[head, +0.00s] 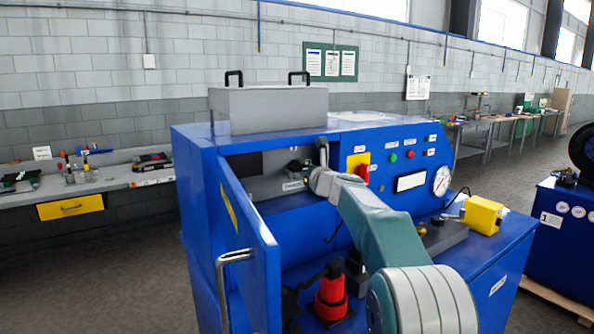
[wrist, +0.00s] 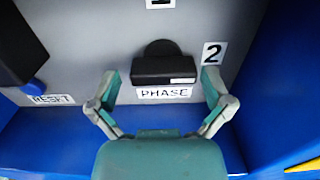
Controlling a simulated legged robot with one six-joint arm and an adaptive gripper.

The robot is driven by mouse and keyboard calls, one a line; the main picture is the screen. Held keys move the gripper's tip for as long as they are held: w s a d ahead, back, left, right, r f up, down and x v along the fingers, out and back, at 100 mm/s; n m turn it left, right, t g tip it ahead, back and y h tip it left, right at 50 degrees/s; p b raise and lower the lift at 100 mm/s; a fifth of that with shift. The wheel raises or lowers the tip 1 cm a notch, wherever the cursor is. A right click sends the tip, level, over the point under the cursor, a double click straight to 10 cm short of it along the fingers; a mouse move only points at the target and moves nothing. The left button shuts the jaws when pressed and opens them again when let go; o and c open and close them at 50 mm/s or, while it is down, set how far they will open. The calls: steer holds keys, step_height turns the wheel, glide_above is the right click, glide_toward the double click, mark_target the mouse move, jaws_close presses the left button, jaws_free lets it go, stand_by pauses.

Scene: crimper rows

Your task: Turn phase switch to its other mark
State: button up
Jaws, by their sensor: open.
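The phase switch (wrist: 163,70) is a black knob with a wide bar handle on a grey panel, above a PHASE label (wrist: 164,93). Its bar lies about level in the wrist view, with a pale strip at its lower right. A mark 2 (wrist: 213,53) is to the right of the knob; a mark 1 (wrist: 160,3) is above it, cut by the frame edge. My gripper (wrist: 161,84) is open, its fingers apart at either side of the knob and not visibly gripping it. In the head view the switch (head: 295,167) shows small inside the blue cabinet, left of my wrist.
A RESET label (wrist: 53,99) and a dark part with blue (wrist: 20,50) are left of the switch. Blue cabinet walls (wrist: 275,70) bound the recess. The open blue door (head: 243,225) stands left of my arm. A red-and-yellow switch (head: 360,167) is to the right.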

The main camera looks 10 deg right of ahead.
steer(key=shift+w, duration=0.5)
steer(key=c, duration=1)
steer(key=shift+o, duration=0.2)
